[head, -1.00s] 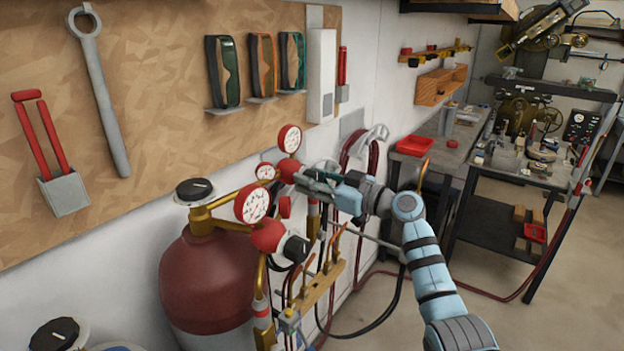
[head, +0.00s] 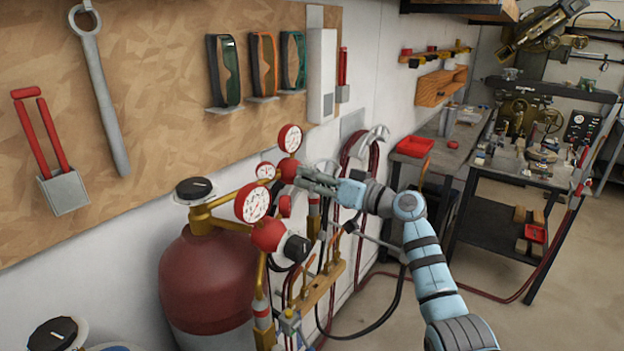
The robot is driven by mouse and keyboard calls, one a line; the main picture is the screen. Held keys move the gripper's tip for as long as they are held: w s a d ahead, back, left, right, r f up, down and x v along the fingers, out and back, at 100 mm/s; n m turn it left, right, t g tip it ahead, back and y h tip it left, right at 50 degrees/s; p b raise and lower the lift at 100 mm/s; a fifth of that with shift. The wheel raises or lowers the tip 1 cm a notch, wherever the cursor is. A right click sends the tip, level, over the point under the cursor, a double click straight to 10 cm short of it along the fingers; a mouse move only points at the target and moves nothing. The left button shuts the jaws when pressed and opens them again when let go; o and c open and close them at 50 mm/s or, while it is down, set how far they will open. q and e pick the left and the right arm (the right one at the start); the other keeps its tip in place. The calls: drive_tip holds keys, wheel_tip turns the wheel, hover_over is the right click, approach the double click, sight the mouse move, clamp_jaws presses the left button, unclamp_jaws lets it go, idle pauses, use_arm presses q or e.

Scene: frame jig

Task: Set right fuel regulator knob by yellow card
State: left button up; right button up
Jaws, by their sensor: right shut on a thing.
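My right gripper (head: 308,180) is at the rear red regulator (head: 289,171), its fingers closed around that regulator's knob, which they hide. This regulator has a round dial gauge (head: 290,138) above it. A nearer red regulator (head: 266,236) has a larger gauge (head: 253,203) and a black and white knob (head: 297,248) that is free of the gripper. A dark red tank (head: 207,275) with a brass valve stands beside the nearer regulator. I cannot make out a yellow card. My left gripper is not in view.
A brass rack with torches (head: 320,287) and hanging hoses (head: 372,170) are below and behind the gripper. Workbenches (head: 470,140) stand at the right. The floor at lower right is clear.

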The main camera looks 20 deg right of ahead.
drive_tip(key=m, duration=0.2)
drive_tip(key=shift+m+p, duration=0.3)
drive_tip(key=shift+m, duration=0.1)
drive_tip(key=m+p, duration=0.1)
drive_tip(key=m, duration=0.2)
drive_tip(key=shift+m, duration=0.3)
drive_tip(key=m+p, duration=0.2)
drive_tip(key=m, duration=0.4)
drive_tip(key=shift+f+p, duration=0.1)
drive_tip(key=shift+p, duration=0.25)
drive_tip(key=o, duration=1.2)
drive_tip(key=shift+d, duration=0.1)
